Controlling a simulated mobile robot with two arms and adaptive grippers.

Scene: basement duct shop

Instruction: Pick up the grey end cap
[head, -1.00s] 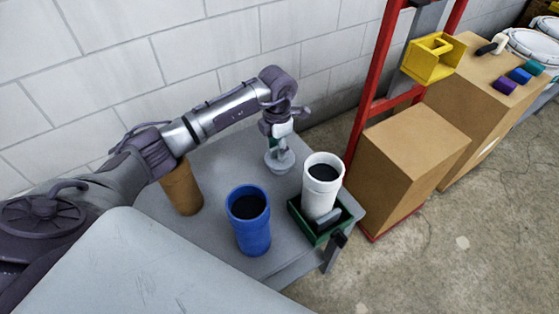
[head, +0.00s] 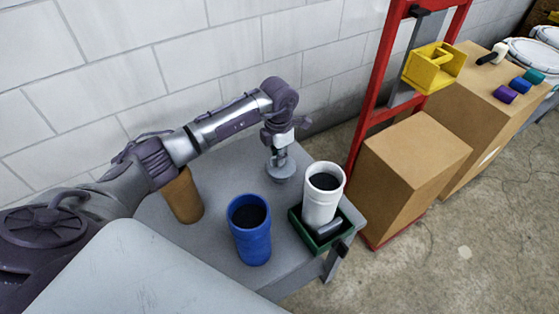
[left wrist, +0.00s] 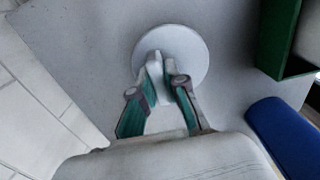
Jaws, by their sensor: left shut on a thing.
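The grey end cap (head: 281,168) is a round light-grey disc at the back of the grey table (head: 170,247), left of the white cup. It also shows in the left wrist view as a pale disc (left wrist: 194,52) with a raised grip in its middle. My left gripper (head: 280,154) points down over it. In the left wrist view its green-sided fingers (left wrist: 166,73) are shut on the cap's grip. I cannot tell whether the cap touches the table. My right gripper is not in view.
A white cup (head: 321,207) stands in a green tray (head: 297,228) to the right. A blue cup (head: 249,245) and a brown cup (head: 182,196) stand nearer and left. A red rack (head: 371,100) with a cardboard box (head: 420,160) is beyond the table.

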